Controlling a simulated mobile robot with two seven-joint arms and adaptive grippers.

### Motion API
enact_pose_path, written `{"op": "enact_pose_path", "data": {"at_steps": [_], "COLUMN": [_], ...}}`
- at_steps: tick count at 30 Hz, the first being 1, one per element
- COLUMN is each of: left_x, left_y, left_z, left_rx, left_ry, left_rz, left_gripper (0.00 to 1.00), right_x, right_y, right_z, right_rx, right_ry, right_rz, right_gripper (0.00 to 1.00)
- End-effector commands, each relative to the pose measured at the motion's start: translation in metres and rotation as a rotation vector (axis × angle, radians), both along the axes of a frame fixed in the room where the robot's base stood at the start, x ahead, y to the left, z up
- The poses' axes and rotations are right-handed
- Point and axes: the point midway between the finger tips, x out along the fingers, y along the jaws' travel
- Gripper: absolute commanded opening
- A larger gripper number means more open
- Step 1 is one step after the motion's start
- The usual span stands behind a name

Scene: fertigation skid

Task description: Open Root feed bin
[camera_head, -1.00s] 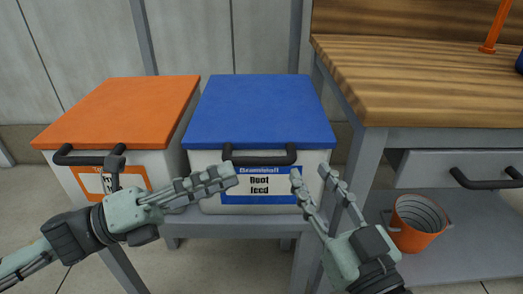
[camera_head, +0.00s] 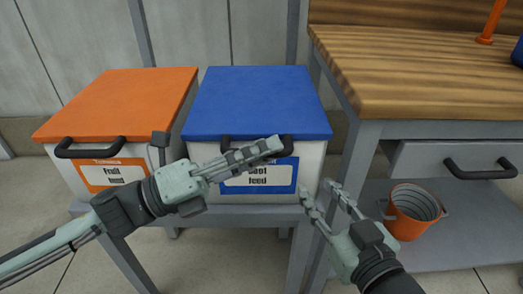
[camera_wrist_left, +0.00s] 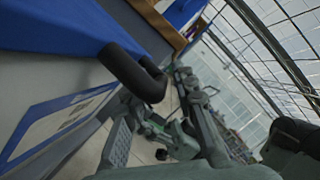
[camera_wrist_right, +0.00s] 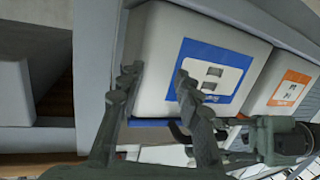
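The Root feed bin (camera_head: 312,160) is white, with a closed blue lid (camera_head: 258,100) and a blue-bordered label. Its black handle (camera_head: 228,143) runs along the lid's front edge and is partly hidden by my left gripper. My left gripper (camera_head: 279,147) crosses in front of the handle and label. In the left wrist view the handle (camera_wrist_left: 132,74) is close to the fingers, which look spread; contact cannot be told. My right gripper (camera_head: 320,188) is open and empty, in front of the bin's lower right corner. The right wrist view shows the label (camera_wrist_right: 214,73) beyond its spread fingers.
An orange-lidded Fruit feed bin (camera_head: 125,105) stands closed at the left on the same grey stand (camera_head: 235,216). At the right is a wooden-topped bench (camera_head: 420,90) with a drawer (camera_head: 425,160). An orange bucket (camera_head: 408,225) sits on its lower shelf.

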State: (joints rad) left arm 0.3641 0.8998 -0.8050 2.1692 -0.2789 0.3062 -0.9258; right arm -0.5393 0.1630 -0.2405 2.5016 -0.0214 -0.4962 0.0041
Motion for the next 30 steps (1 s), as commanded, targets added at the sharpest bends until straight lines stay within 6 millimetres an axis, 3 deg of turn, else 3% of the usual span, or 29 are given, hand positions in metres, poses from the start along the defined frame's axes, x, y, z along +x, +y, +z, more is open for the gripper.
{"op": "enact_pose_path", "data": {"at_steps": [1, 5, 20, 26, 30], "left_x": [0.000, 0.000, 0.000, 0.000, 0.000], "left_y": [0.000, 0.000, 0.001, 0.006, 0.012], "left_z": [0.000, 0.000, 0.002, 0.010, 0.022], "left_rx": [0.000, 0.000, 0.001, 0.001, 0.001], "left_ry": [0.000, 0.000, 0.003, 0.022, 0.049], "left_rz": [0.000, 0.000, 0.001, 0.001, 0.001], "left_gripper": [0.17, 0.01, 0.00, 0.00, 0.00], "right_x": [0.000, 0.000, 0.000, -0.003, -0.013], "right_y": [0.000, 0.000, 0.000, -0.017, -0.039], "right_z": [0.000, 0.000, 0.000, -0.027, -0.057], "right_rx": [0.000, 0.000, -0.002, -0.062, -0.128], "right_ry": [0.000, -0.001, 0.008, 0.132, 0.287], "right_rz": [0.000, 0.000, 0.000, -0.032, -0.070], "right_gripper": [0.34, 0.34, 0.34, 0.34, 0.34]}}
